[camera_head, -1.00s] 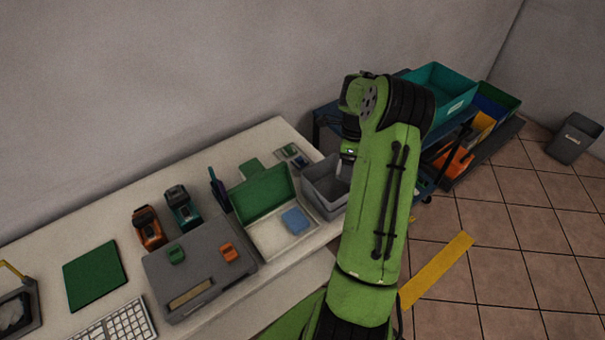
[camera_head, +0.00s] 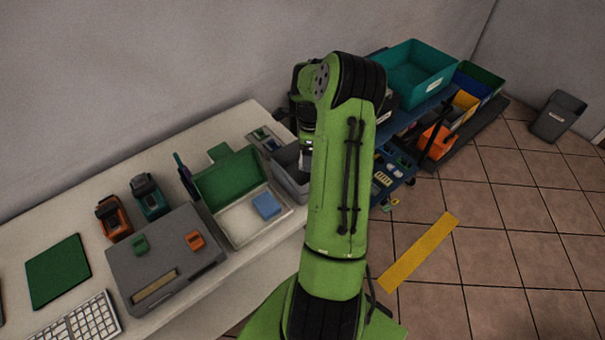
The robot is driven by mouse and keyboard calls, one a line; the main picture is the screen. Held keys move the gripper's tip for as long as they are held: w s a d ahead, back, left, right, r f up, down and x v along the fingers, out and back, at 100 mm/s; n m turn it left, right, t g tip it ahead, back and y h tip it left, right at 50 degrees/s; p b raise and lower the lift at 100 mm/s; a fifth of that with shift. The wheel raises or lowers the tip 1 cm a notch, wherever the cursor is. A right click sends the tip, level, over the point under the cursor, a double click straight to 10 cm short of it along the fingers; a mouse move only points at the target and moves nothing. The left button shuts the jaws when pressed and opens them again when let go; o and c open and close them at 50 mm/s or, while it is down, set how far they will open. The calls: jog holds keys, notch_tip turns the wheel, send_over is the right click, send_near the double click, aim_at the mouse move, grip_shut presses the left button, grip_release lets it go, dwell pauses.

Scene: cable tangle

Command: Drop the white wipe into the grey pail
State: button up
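A grey open-topped pail (camera_head: 288,172) stands at the right end of the white table, partly hidden behind my green arm. Its inside is mostly covered by the arm. The wrist of my gripper (camera_head: 306,150) is over the pail's right side. The fingertips are too small and too hidden to tell open from shut. I cannot make out the white wipe in this view.
Left of the pail is an open green-lidded box (camera_head: 240,232) holding a blue block (camera_head: 266,205). A grey case (camera_head: 165,262) and a keyboard (camera_head: 88,322) lie further left. A trolley with a teal bin (camera_head: 415,72) stands right of my arm.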

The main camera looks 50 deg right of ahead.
jog(key=shift+r, duration=0.1)
jog(key=o, duration=0.8)
notch_tip(320, 180, up, 16)
jog(key=p, duration=0.2)
